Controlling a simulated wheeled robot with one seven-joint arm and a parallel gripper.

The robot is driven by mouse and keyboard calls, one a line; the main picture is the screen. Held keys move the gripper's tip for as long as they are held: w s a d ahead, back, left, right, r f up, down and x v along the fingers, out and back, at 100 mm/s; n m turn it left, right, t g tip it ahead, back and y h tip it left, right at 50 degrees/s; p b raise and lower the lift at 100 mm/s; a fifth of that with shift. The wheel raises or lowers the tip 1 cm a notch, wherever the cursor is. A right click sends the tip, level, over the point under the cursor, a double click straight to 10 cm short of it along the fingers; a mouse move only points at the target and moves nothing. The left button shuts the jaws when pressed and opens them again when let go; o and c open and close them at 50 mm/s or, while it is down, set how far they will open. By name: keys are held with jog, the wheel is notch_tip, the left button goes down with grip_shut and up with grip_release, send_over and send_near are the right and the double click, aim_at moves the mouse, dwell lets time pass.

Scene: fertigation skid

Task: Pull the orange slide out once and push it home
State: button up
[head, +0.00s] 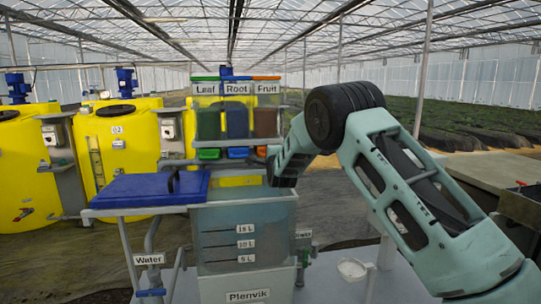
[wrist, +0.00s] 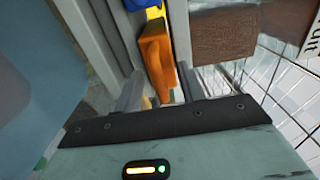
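The orange slide (wrist: 154,58) shows in the wrist view, its handle pointing toward my gripper. In the head view a small part of the orange slide (head: 262,151) shows under the Fruit hopper (head: 266,122). My gripper (wrist: 160,88) is open, with one finger on each side of the orange handle. Narrow gaps seem to show between the fingers and the handle, so I cannot tell any contact. In the head view my wrist hides the fingertips and the right side of the slide.
The blue slide (head: 238,152) and green slide (head: 209,154) sit left of the orange one. Yellow tanks (head: 118,140) stand behind. A small white dish (head: 352,269) lies at the lower right.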

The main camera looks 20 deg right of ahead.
jog(key=b+v, duration=0.4)
jog(key=v, duration=0.3)
jog(key=shift+b, duration=0.4)
dwell(0.5)
